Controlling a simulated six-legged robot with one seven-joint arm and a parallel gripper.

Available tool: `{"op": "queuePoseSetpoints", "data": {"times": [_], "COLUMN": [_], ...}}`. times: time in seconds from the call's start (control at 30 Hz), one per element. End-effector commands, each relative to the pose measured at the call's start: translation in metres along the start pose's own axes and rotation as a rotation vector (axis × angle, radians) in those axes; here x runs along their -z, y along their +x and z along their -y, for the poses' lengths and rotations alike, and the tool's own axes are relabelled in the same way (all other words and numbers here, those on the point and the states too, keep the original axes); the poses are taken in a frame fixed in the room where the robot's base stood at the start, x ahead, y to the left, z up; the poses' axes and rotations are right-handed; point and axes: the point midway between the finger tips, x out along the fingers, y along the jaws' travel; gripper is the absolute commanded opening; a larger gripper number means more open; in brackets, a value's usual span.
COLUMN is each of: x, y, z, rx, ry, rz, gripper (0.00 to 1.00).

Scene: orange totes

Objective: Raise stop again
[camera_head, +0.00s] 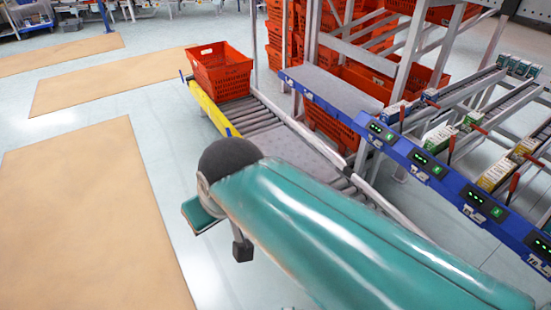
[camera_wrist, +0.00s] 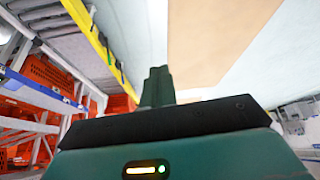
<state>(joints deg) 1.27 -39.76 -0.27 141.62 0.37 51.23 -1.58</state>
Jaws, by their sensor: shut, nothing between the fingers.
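My gripper (camera_wrist: 157,72) shows in the wrist view as dark green fingers shut together, with nothing between them. In the head view my teal arm reaches over the roller conveyor (camera_head: 250,112), and I cannot make out the fingertips clearly. A yellow rail (camera_head: 212,108) runs along the conveyor's left side; it also shows in the wrist view (camera_wrist: 92,38), left of the fingers and apart from them. I cannot identify the stop with certainty; my arm hides part of the conveyor.
An orange tote (camera_head: 220,70) sits at the conveyor's far end. A blue-edged rack (camera_head: 400,150) with small boxes and green displays stands at the right, with stacked orange totes (camera_head: 335,118) behind. Tan mats (camera_head: 85,215) lie on open floor at the left.

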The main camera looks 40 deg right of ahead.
Motion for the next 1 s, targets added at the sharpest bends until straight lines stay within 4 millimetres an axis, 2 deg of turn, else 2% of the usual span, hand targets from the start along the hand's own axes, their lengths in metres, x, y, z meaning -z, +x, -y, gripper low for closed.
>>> {"op": "queuePoseSetpoints", "data": {"times": [0.07,0.27,0.4,0.53,0.77,0.87,1.0], "x": [0.011,0.046,0.065,0.075,0.073,0.064,0.04], "y": [0.01,0.048,0.081,0.116,0.184,0.216,0.261], "z": [-0.007,-0.048,-0.084,-0.121,-0.192,-0.225,-0.27], "rx": [-0.005,-0.019,-0.026,-0.031,-0.034,-0.033,-0.028], "ry": [0.003,0.01,0.018,0.023,0.034,0.038,0.043], "rz": [0.03,0.113,0.168,0.221,0.315,0.356,0.415], "gripper": [0.0,0.0,0.0,0.0,0.0,0.0,0.0]}}
